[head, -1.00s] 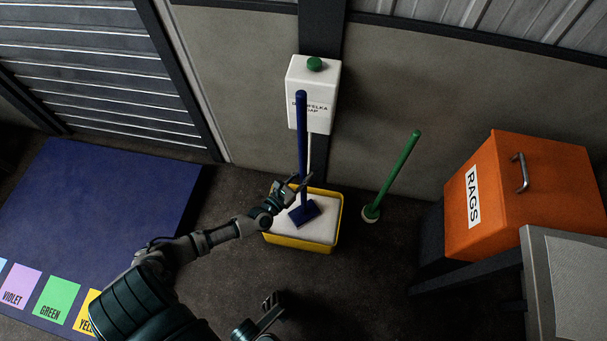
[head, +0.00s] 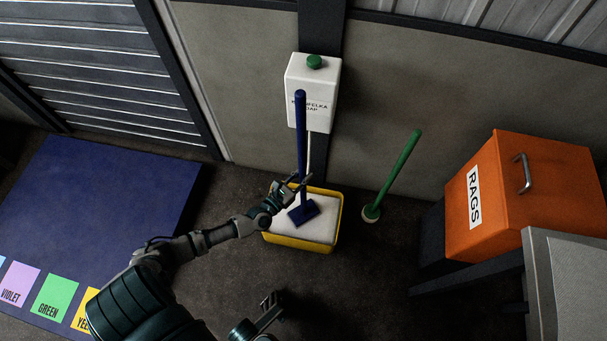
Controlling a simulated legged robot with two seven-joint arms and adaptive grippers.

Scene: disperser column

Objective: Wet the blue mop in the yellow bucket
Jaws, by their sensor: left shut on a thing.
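The blue mop (head: 301,140) stands nearly upright, its flat blue head (head: 304,212) over the white foamy fill (head: 318,226) of the yellow bucket (head: 299,243). The head lies within the bucket's rim and looks to be on the foam's surface. My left gripper (head: 296,186) is shut on the mop's handle, low down near the head. My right gripper (head: 270,302) is at the bottom of the view, away from the bucket. Its jaws are too small and dark to read.
A white soap dispenser (head: 312,95) with a green button hangs on the wall behind the bucket. An orange rags box (head: 535,195) and a grey table (head: 570,285) stand at right. A blue mat (head: 110,200) lies at left.

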